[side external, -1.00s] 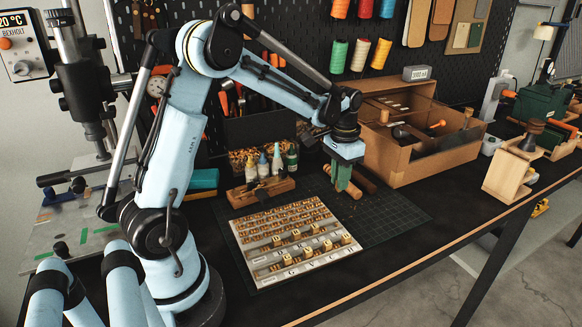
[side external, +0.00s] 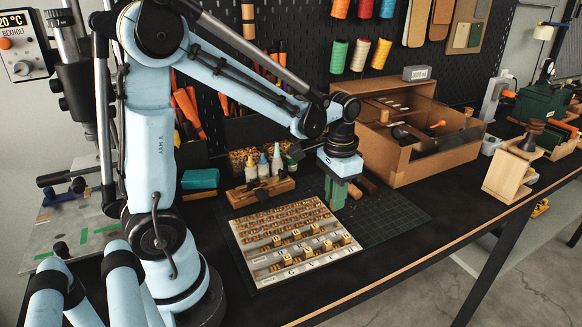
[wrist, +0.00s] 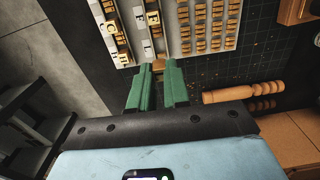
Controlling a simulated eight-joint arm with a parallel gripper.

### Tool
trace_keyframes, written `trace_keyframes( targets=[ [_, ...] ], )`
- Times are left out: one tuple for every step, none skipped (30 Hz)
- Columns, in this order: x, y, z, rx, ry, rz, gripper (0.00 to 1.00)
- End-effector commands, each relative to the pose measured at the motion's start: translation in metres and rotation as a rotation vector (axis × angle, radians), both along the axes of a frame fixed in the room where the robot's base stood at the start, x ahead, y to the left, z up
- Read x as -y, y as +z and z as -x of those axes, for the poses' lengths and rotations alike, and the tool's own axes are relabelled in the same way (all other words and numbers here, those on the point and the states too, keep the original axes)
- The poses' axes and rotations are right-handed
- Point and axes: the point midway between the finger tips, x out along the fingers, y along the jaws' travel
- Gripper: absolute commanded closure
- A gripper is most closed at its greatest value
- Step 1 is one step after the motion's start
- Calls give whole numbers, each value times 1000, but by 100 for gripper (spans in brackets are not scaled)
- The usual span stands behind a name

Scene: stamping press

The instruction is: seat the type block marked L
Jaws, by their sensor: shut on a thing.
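My gripper (side external: 334,204) hangs over the dark mat just right of the type tray (side external: 257,264), with its green fingers pointing down. In the wrist view my gripper (wrist: 158,66) is shut on a small brass-coloured type block (wrist: 158,64), close to the tray's edge. The face of the held block is hidden, so I cannot read its letter. The pale tray, also in the wrist view (wrist: 127,30), has several small type pieces in rows on one part. Larger lettered blocks stand in its front rows, with gaps between some of them.
A wooden-handled tool (wrist: 243,93) lies on the cutting mat (side external: 385,222) beside my gripper. A wooden rack with bottles (side external: 262,190) stands behind the tray. A cardboard box (side external: 415,160) stands at the back right. The mat's right part is clear.

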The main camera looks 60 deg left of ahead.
Motion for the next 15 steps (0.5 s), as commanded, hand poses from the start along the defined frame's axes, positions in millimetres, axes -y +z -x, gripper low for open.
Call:
trace_keyframes(
  targets=[
    [0,-3,0,0,0,0,100],
    [0,-5,0,0,0,0,100],
    [0,-9,0,0,0,0,100],
    [0,-11,0,0,0,0,100],
    [0,-14,0,0,0,0,100],
    [0,-18,0,0,0,0,100],
    [0,-21,0,0,0,0,100],
    [0,-23,0,0,0,0,100],
    [0,-27,0,0,0,0,100],
    [0,-29,0,0,0,0,100],
    [0,-31,0,0,0,0,100],
    [0,-34,0,0,0,0,100],
    [0,-36,0,0,0,0,100],
    [0,-38,0,0,0,0,100],
    [0,-40,0,0,0,0,100]
  ],
)
